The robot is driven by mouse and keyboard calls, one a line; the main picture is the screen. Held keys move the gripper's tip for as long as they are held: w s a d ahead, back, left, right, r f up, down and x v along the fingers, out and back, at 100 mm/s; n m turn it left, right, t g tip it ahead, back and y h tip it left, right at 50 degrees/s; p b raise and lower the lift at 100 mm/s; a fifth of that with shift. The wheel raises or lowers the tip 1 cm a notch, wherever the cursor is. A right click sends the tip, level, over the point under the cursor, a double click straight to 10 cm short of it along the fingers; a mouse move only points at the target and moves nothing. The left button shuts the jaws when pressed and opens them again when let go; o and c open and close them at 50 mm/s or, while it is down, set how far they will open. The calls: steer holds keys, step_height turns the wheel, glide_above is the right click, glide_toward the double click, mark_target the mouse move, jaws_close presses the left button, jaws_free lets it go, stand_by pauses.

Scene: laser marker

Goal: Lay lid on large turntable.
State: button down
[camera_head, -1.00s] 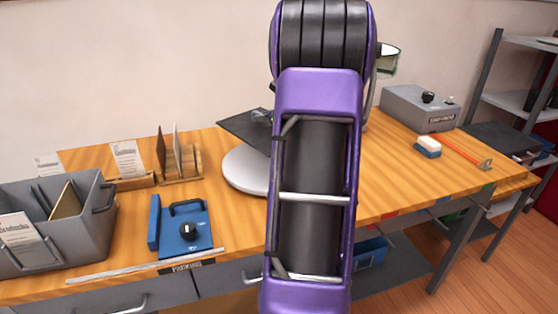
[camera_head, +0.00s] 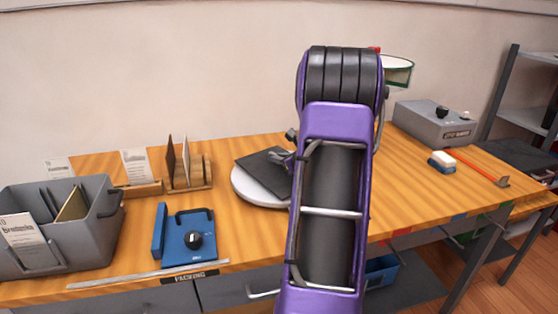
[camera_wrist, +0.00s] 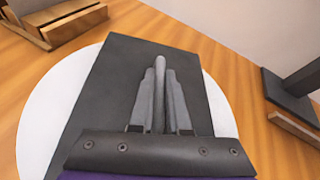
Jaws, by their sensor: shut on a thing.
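The lid is a flat dark grey panel (camera_head: 262,171) over the large turntable, a round white disc (camera_head: 240,188). In the wrist view the lid (camera_wrist: 112,75) lies flat across the middle of the turntable (camera_wrist: 40,115), whose white rim shows on both sides. My gripper (camera_wrist: 160,72) is shut on a narrow raised grey piece in the middle of the lid, seemingly its handle. In the head view my gripper (camera_head: 284,157) is at the lid's right part, and my arm hides the right side. I cannot tell whether the lid touches the disc.
A wooden rack with upright plates (camera_head: 190,170) stands behind left of the turntable. A blue device (camera_head: 190,243) and a grey bin (camera_head: 60,255) are on the left. A grey box (camera_head: 435,124) and a brush (camera_head: 441,163) are on the right.

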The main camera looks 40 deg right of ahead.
steer(key=shift+f, duration=0.15)
steer(key=c, duration=0.9)
jaws_free()
steer(key=shift+r, duration=0.4)
steer(key=p+v, duration=0.1)
steer(key=v, duration=1.1)
steer(key=shift+f, duration=0.1)
steer(key=shift+a, duration=0.1)
